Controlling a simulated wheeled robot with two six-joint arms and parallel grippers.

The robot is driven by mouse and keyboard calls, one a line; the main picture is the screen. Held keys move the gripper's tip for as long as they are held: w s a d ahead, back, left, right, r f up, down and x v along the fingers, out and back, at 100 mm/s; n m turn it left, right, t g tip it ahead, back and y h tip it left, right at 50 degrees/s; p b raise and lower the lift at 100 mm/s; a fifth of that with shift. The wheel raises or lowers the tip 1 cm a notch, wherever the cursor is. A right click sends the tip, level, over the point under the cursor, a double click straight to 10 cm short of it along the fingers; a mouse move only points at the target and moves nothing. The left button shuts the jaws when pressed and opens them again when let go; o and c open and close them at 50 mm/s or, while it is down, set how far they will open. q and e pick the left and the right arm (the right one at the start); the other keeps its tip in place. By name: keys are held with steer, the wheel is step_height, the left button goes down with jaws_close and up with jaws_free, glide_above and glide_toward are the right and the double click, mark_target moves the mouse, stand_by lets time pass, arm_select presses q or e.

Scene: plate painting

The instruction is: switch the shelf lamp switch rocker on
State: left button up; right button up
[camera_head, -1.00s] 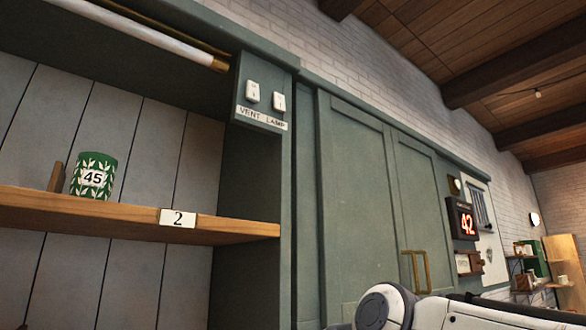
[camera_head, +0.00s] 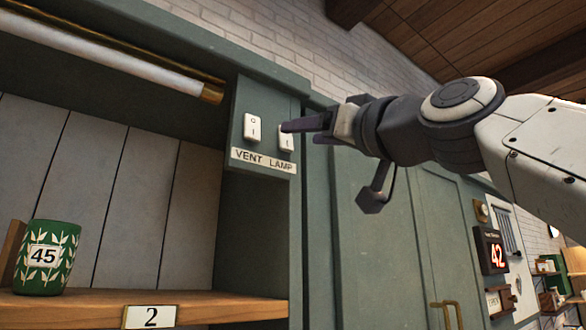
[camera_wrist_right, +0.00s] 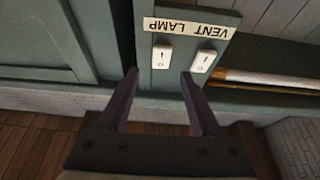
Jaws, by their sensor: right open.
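The lamp switch (camera_head: 287,140) is a small white rocker above the word LAMP on the green cabinet post. In the head view its upper part is behind a dark finger of my right gripper (camera_head: 308,131). In the right wrist view, which is upside down, the lamp rocker (camera_wrist_right: 162,56) sits just beyond the gap between the two fingertips of my right gripper (camera_wrist_right: 160,75). The gripper is open and empty. I cannot tell whether a fingertip touches the switch. My left gripper is not in view.
The similar vent switch (camera_head: 252,127) is close beside the lamp switch. A white tube with brass ends (camera_head: 120,62) runs under the cabinet top. Closed green doors (camera_head: 370,240) lie to the right.

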mark_target(285, 139)
arm_select(q)
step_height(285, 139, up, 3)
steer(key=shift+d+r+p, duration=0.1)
steer(key=shift+p, duration=0.95)
arm_select(e)
steer(key=x, duration=0.4)
steer(key=shift+w+a+r, duration=0.1)
steer(key=shift+w+a, duration=0.05)
steer(key=shift+a, duration=0.05)
steer(key=shift+c, duration=0.3)
